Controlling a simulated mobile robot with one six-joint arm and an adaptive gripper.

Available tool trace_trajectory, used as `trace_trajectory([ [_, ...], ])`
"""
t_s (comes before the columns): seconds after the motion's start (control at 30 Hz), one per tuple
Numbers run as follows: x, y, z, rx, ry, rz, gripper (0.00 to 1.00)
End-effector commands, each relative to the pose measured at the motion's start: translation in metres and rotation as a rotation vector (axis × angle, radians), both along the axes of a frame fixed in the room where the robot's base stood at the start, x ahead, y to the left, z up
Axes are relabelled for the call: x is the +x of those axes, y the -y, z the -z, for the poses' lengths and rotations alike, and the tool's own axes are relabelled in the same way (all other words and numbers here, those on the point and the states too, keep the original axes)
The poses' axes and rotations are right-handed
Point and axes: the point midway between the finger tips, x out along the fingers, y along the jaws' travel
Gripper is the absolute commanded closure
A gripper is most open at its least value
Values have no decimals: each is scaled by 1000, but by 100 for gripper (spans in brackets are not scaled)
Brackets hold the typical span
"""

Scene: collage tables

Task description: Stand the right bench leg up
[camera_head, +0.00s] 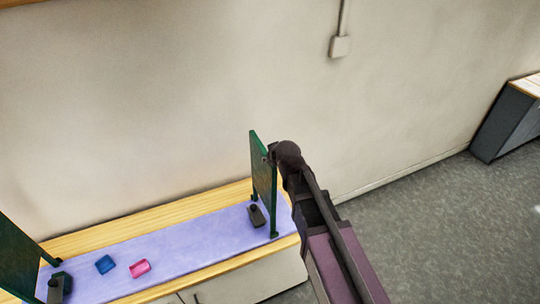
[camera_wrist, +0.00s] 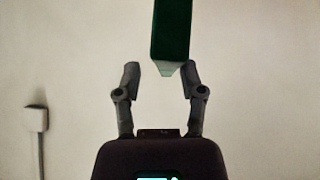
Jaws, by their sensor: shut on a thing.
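The right bench leg (camera_head: 263,185) is a green panel standing upright, or nearly so, at the right end of the lilac mat (camera_head: 190,248) in the head view. Its lower corners appear to reach the mat; exact contact is hard to tell. My gripper (camera_head: 271,156) is at its upper right edge, shut on it. In the wrist view the green leg (camera_wrist: 172,30) extends upward from between the fingers of my gripper (camera_wrist: 161,70). The left bench leg (camera_head: 18,258), also green, stands at the left picture edge, partly cut off.
A dark block (camera_head: 256,215) sits beside the right leg's foot, and another dark block (camera_head: 58,288) is near the left leg. A blue block (camera_head: 105,264) and a pink block (camera_head: 140,268) lie on the mat. A wall rises behind the wooden table (camera_head: 150,213).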

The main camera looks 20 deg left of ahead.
Motion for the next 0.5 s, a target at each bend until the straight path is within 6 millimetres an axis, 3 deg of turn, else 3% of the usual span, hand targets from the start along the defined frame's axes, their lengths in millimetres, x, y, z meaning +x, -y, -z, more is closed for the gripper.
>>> trace_trajectory([
  [0.5, -14, 14, -20, -1, 1, 1, 56],
])
